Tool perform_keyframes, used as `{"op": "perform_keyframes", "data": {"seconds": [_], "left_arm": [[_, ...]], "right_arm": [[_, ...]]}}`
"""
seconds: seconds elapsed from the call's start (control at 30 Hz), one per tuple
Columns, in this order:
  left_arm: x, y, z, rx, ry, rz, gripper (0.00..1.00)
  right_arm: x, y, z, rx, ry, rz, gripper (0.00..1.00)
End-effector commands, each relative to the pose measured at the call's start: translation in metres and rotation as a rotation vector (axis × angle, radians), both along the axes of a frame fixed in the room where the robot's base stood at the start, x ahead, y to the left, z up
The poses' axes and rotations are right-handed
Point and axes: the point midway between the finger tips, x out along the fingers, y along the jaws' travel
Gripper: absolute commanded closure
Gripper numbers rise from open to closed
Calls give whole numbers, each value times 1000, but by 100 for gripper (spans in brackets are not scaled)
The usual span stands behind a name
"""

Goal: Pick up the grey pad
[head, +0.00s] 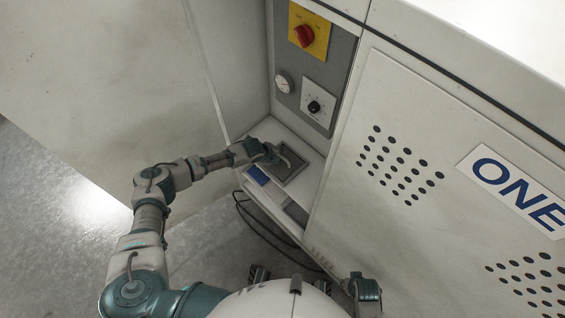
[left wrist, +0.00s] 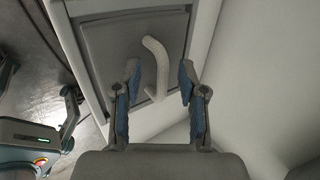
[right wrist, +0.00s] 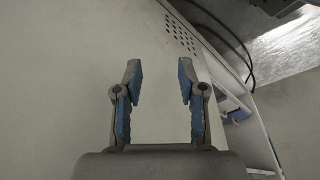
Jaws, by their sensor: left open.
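The grey pad (head: 294,172) is a flat, dark grey square lying on a white shelf at the foot of the machine. In the left wrist view the pad (left wrist: 108,45) carries a pale curved handle (left wrist: 158,68). My left gripper (head: 277,155) is open over the pad. In the left wrist view the fingers (left wrist: 160,80) are spread, with the lower part of the handle between them in the picture; contact cannot be told. My right gripper (right wrist: 160,82) is open and empty, facing a plain pale panel.
The white shelf (head: 270,128) sits in a recess beside the perforated machine panel (head: 425,160). Black cables (head: 262,232) hang below the shelf.

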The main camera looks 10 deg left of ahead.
Motion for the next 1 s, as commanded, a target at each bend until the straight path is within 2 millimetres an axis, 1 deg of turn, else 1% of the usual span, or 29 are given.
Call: {"op": "perform_keyframes", "data": {"seconds": [0.13,0.3,0.63,0.77,0.9,0.93,1.0], "left_arm": [[0,-1,2,0,-1,-1,59],[0,-1,1,0,-1,-1,100],[0,0,1,0,0,0,100],[0,0,5,-1,-1,0,100],[0,-1,17,-1,-2,-1,100],[0,-1,21,-2,-2,-1,100],[1,-1,32,-2,-4,-1,100]], "right_arm": [[0,-1,0,0,0,0,60],[1,-1,-1,-1,3,0,60],[1,0,-1,-1,3,0,60],[1,0,0,1,0,-1,60],[3,1,-1,3,-9,-1,60],[2,1,-3,2,-6,0,60],[1,0,-14,0,3,3,60]]}}
